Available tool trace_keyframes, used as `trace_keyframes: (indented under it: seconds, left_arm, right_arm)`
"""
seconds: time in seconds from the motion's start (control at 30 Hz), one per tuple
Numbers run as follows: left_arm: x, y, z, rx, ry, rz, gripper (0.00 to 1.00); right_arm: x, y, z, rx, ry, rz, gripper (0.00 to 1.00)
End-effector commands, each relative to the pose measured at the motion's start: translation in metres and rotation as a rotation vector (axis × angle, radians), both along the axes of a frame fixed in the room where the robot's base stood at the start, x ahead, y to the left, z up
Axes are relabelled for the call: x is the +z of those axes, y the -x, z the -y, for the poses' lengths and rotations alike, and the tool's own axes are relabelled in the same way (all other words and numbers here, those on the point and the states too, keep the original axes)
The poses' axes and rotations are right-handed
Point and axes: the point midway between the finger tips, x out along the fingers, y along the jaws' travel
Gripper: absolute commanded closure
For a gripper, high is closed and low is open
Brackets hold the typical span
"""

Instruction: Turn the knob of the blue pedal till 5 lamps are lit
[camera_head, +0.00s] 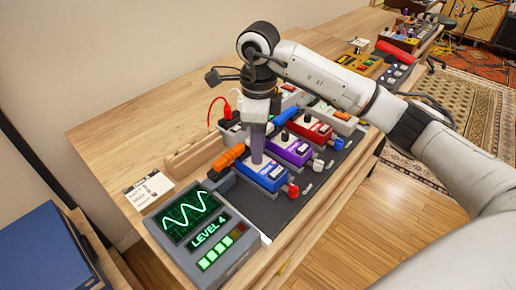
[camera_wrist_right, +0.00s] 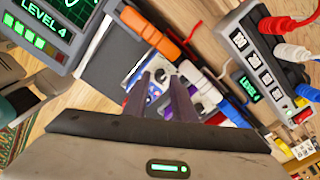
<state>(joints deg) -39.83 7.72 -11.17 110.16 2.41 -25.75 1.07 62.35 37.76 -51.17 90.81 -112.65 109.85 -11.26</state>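The blue pedal (camera_head: 266,176) stands at the near end of a row of pedals on a dark mat. My right gripper (camera_head: 257,160) points down over its top and hides its knob. In the wrist view the two fingers (camera_wrist_right: 161,76) stand slightly apart over the blue pedal (camera_wrist_right: 150,92), with its knob region between the tips. I cannot tell whether they press on the knob. The meter box (camera_head: 205,236) at the near left shows a green wave, "LEVEL 4" and a row of several lit green lamps; it also shows in the wrist view (camera_wrist_right: 48,30). My left gripper is out of view.
A purple pedal (camera_head: 291,150) and a red pedal (camera_head: 308,130) stand close behind the blue one. An orange plug (camera_head: 229,156) is beside it, and a red plug (camera_head: 292,190) is at its right. A power strip (camera_wrist_right: 265,75) with cables lies nearby.

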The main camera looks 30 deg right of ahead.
Motion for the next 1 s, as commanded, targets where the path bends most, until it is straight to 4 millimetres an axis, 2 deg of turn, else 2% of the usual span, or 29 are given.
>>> trace_keyframes:
  seconds: [0.13, 0.4, 0.43, 0.57, 0.8, 1.0]
  left_arm:
    - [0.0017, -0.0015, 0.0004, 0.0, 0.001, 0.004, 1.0]
    - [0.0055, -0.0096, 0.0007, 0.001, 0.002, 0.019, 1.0]
    - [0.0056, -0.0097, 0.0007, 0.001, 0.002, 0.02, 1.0]
    - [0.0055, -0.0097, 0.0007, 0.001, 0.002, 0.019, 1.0]
    - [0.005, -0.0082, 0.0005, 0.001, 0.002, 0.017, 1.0]
    - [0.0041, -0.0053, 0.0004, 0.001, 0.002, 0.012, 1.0]
  right_arm:
    - [-0.0107, 0.0001, 0.0002, 0.0, 0.001, -0.001, 0.76]
    - [-0.0128, 0.0, 0.0, 0.0, 0.0, 0.0, 0.76]
    - [-0.0128, -0.0001, -0.0001, 0.0, 0.0, 0.0, 0.78]
    - [-0.0126, -0.0001, -0.0001, 0.0, 0.0, 0.0, 0.99]
    - [-0.0122, -0.0001, -0.0002, -0.013, 0.001, 0.001, 1.0]
    - [-0.0115, -0.0007, -0.0001, -0.089, -0.001, 0.002, 1.0]
